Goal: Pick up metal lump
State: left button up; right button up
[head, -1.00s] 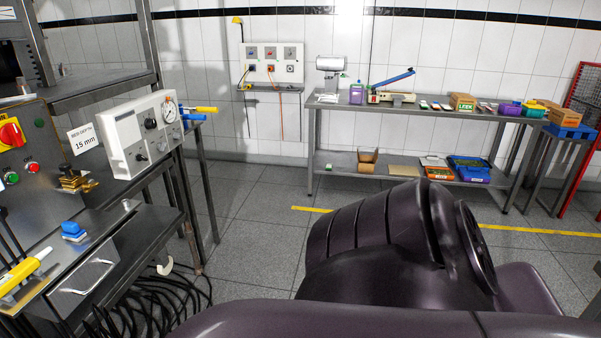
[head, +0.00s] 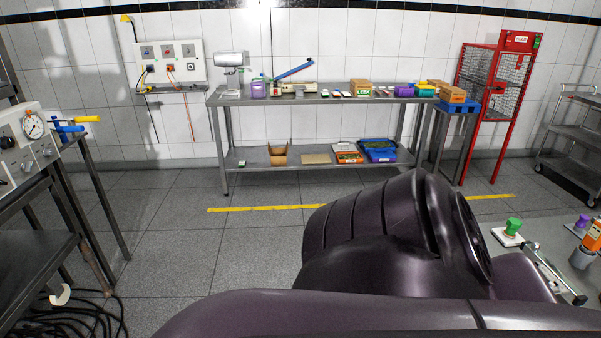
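I cannot make out a metal lump in the head view. Neither of my grippers shows. A dark purple, glossy part of my own arm fills the lower middle and hides the floor and whatever lies behind it.
A steel table (head: 330,99) with boxes and a lower shelf stands against the tiled wall. A red mesh cage (head: 493,75) and a steel cart (head: 572,140) are at right. A bench with a gauge box (head: 25,145) is at left. Grey floor (head: 175,230) between is clear, with cables lower left.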

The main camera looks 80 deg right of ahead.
aim_at(535, 246)
jog(key=z, duration=4)
jog(key=i+j+z, duration=0.3)
jog(key=j, duration=0.35)
jog(key=i+j+z, duration=0.35)
jog(key=j, duration=0.4)
jog(key=i+j+z, duration=0.15)
jog(key=j, duration=0.25)
jog(key=i, duration=0.05)
